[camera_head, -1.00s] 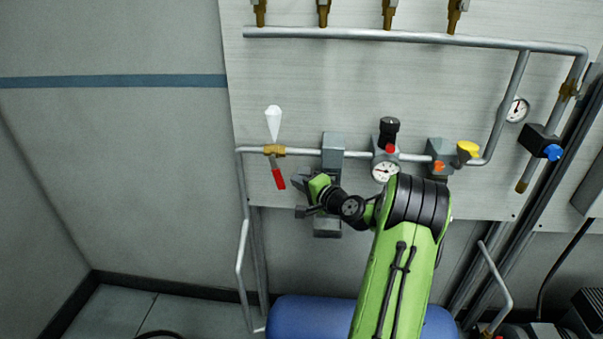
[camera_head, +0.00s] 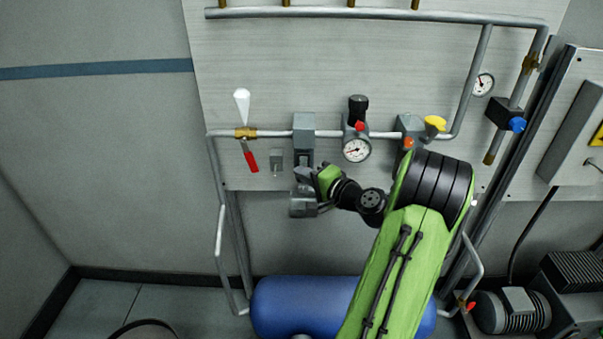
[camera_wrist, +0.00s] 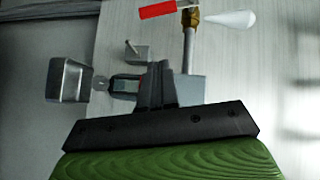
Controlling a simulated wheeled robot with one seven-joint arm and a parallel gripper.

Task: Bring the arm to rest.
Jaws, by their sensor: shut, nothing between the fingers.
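My green and black arm (camera_head: 405,250) reaches up from the lower edge of the head view and bends left at the wrist. My gripper (camera_head: 304,176) is in front of the wall panel, just below the grey block (camera_head: 304,128) on the pipe. In the wrist view the dark fingers of my gripper (camera_wrist: 157,75) are together, with nothing seen between them. They overlap the grey block (camera_wrist: 190,88) in that view; I cannot tell whether they touch it.
A grey cup-like part (camera_head: 303,208) is close below my gripper. A small grey bracket (camera_head: 276,162) and a red-handled valve (camera_head: 250,156) are to its left. A gauge (camera_head: 356,150) is to its right. A blue tank (camera_head: 300,305) lies below. Bare wall is at left.

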